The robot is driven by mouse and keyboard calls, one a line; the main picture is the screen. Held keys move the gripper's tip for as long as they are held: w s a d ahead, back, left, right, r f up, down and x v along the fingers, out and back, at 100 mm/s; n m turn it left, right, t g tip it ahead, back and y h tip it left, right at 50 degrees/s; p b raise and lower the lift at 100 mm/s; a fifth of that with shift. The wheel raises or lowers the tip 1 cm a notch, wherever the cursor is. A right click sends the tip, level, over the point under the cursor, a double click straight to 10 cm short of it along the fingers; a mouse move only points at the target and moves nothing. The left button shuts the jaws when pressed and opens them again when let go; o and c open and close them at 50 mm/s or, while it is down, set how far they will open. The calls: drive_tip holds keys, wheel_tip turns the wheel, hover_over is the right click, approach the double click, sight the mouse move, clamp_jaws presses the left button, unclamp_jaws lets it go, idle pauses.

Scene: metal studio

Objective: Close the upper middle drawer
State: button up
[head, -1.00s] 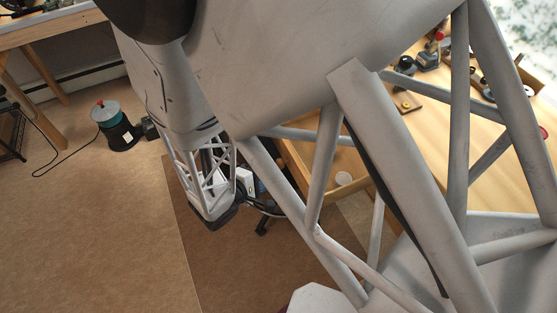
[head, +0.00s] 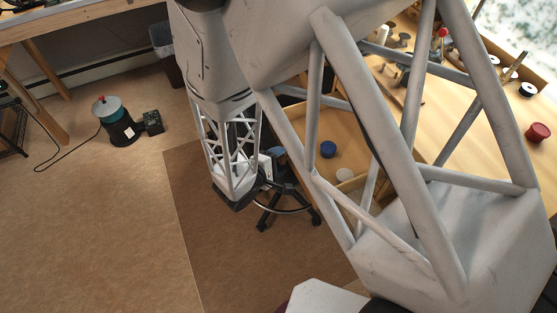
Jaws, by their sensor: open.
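A light wooden drawer (head: 341,128) stands pulled out from the workbench, seen between the struts of my arm. A blue round object (head: 328,149) and a white round object (head: 345,175) lie in it. My arm links hide much of the drawer, and its front and handle are not clear. I cannot tell from this view which drawer of the bench it is. The lattice link of my arm hangs to the left of the drawer. My gripper's fingers do not show.
The wooden workbench top (head: 455,100) at right carries tools and a red round container (head: 538,133). A wheeled chair base (head: 288,203) stands on the brown mat (head: 205,235) below the drawer.

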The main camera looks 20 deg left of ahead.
clamp_jaws()
idle(0.4)
drive_tip(key=shift+d, duration=0.1)
drive_tip(key=w+d, duration=1.8)
drive_tip(key=shift+w+d+f, duration=0.1)
drive_tip(key=shift+w+d, duration=0.05)
drive_tip(key=shift+d, duration=0.05)
idle(0.4)
unclamp_jaws()
drive_tip(key=shift+w, duration=0.1)
drive_tip(key=shift+a, duration=0.1)
